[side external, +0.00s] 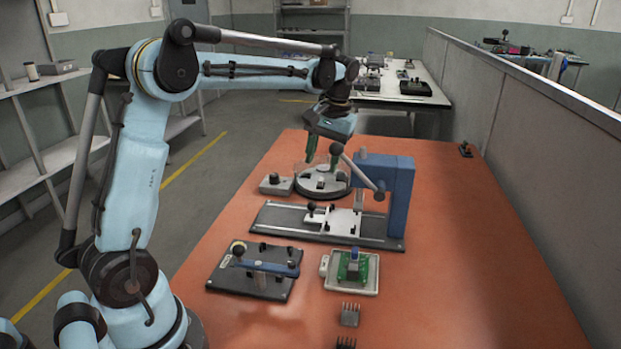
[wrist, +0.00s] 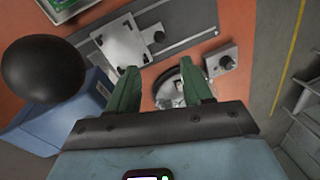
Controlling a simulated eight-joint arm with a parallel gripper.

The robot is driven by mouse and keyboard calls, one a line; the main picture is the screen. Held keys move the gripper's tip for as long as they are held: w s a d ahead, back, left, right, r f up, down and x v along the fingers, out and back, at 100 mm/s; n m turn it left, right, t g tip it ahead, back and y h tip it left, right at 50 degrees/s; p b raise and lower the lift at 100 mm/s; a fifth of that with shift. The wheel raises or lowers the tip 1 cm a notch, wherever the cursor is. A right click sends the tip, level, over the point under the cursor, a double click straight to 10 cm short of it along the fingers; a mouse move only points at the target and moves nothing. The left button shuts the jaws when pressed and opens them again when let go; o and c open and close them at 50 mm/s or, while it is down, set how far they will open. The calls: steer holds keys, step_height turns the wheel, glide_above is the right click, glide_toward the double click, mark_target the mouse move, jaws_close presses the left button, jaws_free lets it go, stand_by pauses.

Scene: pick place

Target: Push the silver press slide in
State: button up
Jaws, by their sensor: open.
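The silver press slide (side external: 338,222) is a flat plate on the dark base (side external: 283,222) of the blue press (side external: 398,190), with a small black knob (side external: 311,207) at its left end. In the wrist view the slide (wrist: 122,44) lies beyond my left finger, with its knob (wrist: 158,36) to its right. My gripper (side external: 323,160) is open and empty, with green fingers pointing down above the round fixture, behind the slide and apart from it. In the wrist view my gripper (wrist: 163,72) has a wide gap between its fingers.
The press lever (side external: 358,172) slants up toward my gripper; its black ball (wrist: 43,70) looms at left in the wrist view. A round fixture (side external: 323,184) and a knob box (side external: 276,184) stand behind the press. A clamp plate (side external: 225,278) and a circuit board tray (side external: 368,284) are in front.

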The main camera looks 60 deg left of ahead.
steer(key=shift+a, duration=0.1)
steer(key=s+a+t+h, duration=0.2)
steer(key=s+a+h, duration=0.1)
steer(key=a+h, duration=0.1)
steer(key=x, duration=1.2)
steer(key=shift+w+a+f, duration=0.1)
steer(key=shift+w+a, duration=0.15)
steer(key=shift+a, duration=0.1)
jaws_close()
